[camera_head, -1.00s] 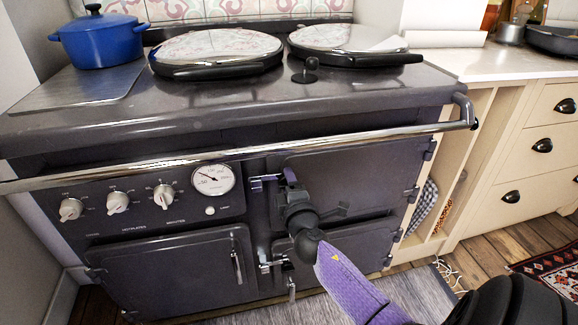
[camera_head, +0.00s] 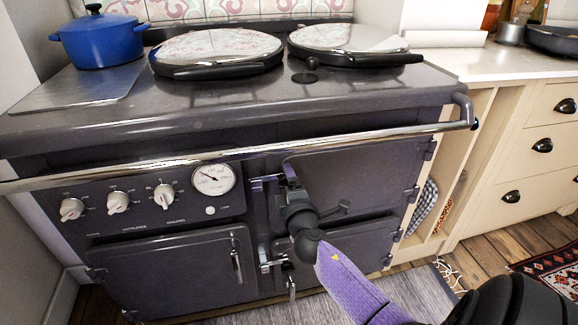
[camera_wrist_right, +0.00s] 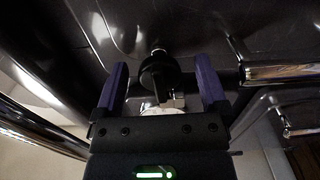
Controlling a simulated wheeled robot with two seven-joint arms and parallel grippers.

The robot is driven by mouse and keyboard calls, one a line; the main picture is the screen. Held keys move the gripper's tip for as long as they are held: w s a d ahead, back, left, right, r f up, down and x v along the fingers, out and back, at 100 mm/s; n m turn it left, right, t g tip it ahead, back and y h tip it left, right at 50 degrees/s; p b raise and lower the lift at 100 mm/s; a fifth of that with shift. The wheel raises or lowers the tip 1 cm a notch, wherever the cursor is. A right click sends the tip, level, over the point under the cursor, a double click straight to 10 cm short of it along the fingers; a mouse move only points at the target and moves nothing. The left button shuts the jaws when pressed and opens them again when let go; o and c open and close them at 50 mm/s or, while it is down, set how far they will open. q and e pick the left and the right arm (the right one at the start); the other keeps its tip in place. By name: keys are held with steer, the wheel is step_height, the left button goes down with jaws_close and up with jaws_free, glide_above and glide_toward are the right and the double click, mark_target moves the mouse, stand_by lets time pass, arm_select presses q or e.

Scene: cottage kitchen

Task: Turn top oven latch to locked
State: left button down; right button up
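The top oven door (camera_head: 350,172) is dark grey and closed, on the right half of the range. Its latch is mostly hidden behind my right gripper in the head view. My right gripper (camera_head: 278,181) is at the left edge of this door, with its purple fingertips at latch height. In the right wrist view, its two purple fingers (camera_wrist_right: 161,85) are apart. A black round knob (camera_wrist_right: 156,72) with a small chrome piece shows between them, with gaps to both fingers. I cannot tell the latch's exact turn. My left gripper is not in view.
A chrome rail (camera_head: 230,152) runs across the range just above the gripper. A lower latch (camera_head: 272,266) sits below my right wrist. Dials and a round gauge (camera_head: 213,179) are to the left. A blue pot (camera_head: 100,40) stands on top. Wooden drawers (camera_head: 540,145) are at right.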

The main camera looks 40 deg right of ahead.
arm_select(q)
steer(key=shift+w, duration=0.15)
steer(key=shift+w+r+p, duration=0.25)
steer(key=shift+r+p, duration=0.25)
steer(key=shift+p, duration=0.1)
arm_select(e)
steer(key=v, duration=1)
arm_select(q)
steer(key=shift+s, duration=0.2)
arm_select(e)
steer(key=shift+f, duration=0.1)
